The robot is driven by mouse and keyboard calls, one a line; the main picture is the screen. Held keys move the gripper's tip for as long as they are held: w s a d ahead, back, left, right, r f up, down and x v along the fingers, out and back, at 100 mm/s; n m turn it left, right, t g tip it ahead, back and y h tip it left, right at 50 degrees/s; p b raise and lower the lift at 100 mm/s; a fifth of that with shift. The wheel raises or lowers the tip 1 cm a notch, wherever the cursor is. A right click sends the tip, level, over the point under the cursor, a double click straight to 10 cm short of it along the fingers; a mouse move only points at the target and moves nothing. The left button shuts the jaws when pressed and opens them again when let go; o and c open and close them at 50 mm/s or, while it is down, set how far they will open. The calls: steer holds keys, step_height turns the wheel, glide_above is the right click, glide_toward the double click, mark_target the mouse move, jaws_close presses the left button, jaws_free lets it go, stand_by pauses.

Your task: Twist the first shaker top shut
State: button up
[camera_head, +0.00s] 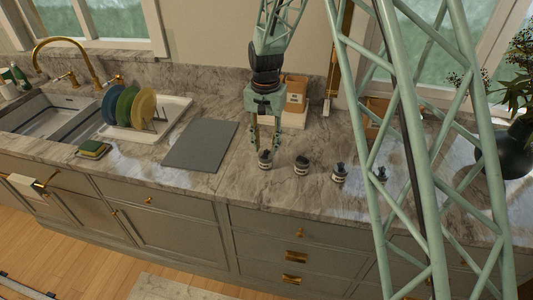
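Several small dark shakers with pale bands stand upright in a row on the marble counter (225,195). The leftmost shaker (265,163) is directly below my gripper (267,146). My gripper points down, with its two fingers spread apart around or just behind this shaker's top. I cannot tell whether they touch it. A second shaker (301,166) stands to the right, then a third (339,174). Another small dark piece (380,174) is partly hidden by my green lattice structure. How tightly the leftmost top sits is too small to tell.
A grey board (200,145) lies left of the shakers. Farther left are a dish rack with plates (144,108), a green and yellow sponge (94,149) and a sink (50,117). Wooden boxes (296,92) stand behind my gripper. A dark vase (505,150) stands right.

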steer(key=shift+r+p, duration=1.25)
steer(key=shift+r, duration=1.6)
steer(key=s+d+r+n+t+b, duration=0.1)
steer(key=s+d+r+b, duration=0.1)
steer(key=s+d+r, duration=0.65)
steer(key=s+d+r+t+b, duration=0.15)
steer(key=s+d+r, duration=0.35)
steer(key=s+r, duration=0.65)
steer(key=s+d+n+b, duration=0.1)
steer(key=s+d, duration=0.3)
steer(key=s, duration=1)
steer(key=s+d+r+n+t+b, duration=0.1)
steer(key=s+d+b, duration=0.3)
steer(key=s, duration=1.1)
steer(key=shift+s+d+r, duration=0.2)
steer(key=shift+s+d, duration=0.05)
steer(key=shift+s, duration=0.05)
